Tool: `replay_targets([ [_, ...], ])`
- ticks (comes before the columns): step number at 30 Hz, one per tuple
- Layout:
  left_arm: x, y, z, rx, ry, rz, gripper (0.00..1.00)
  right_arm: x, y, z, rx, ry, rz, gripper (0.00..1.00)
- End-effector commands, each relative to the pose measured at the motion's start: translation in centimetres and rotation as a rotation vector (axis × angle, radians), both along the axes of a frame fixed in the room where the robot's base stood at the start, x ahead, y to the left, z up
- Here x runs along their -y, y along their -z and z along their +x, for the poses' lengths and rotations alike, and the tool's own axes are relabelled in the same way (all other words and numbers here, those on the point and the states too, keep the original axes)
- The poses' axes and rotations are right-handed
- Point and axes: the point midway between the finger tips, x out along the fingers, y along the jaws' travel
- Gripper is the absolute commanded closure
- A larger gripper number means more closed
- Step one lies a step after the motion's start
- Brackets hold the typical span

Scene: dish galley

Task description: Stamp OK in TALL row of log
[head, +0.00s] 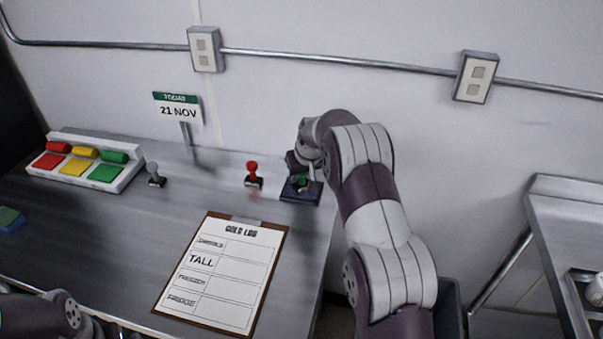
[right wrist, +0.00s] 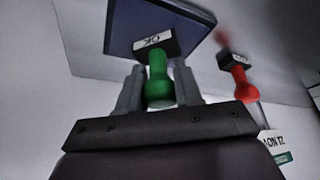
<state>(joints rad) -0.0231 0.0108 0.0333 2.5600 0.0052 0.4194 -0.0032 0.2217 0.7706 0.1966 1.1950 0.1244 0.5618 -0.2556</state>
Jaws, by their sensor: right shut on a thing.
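My right gripper (right wrist: 160,95) is shut on the green-handled OK stamp (right wrist: 157,75). In the head view the green stamp (head: 302,182) is upright at the dark blue ink pad (head: 290,196), which also shows in the right wrist view (right wrist: 195,18). I cannot tell whether the stamp touches the pad. The cold log (head: 232,268) lies on a brown clipboard at the front of the counter. Its TALL row (head: 232,265) is second from the top and looks blank beside the label. My left arm shows at the lower left, but its fingers are out of view.
A red-handled stamp (head: 253,175) stands left of the pad and a grey-handled stamp (head: 155,174) farther left. A tray with red, yellow and green blocks (head: 88,163), a date sign (head: 178,107) and a blue-green sponge (head: 10,219) are also on the counter.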

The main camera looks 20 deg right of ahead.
Motion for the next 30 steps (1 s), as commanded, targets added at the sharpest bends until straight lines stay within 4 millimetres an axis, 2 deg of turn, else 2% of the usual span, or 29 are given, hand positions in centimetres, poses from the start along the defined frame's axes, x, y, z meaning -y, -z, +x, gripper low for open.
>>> replay_targets([
  [5,0.0,-0.8,0.0,0.000,0.000,0.000,0.00,0.0,-0.8,-0.1,-0.004,0.000,0.001,0.85],
  [21,0.0,-5.2,0.0,0.000,0.000,0.000,0.00,0.0,-6.8,0.0,-0.002,0.001,0.001,0.85],
  [30,0.0,-5.2,0.0,0.000,0.000,0.000,0.00,0.0,-6.9,-0.1,-0.002,0.000,0.000,0.85],
])
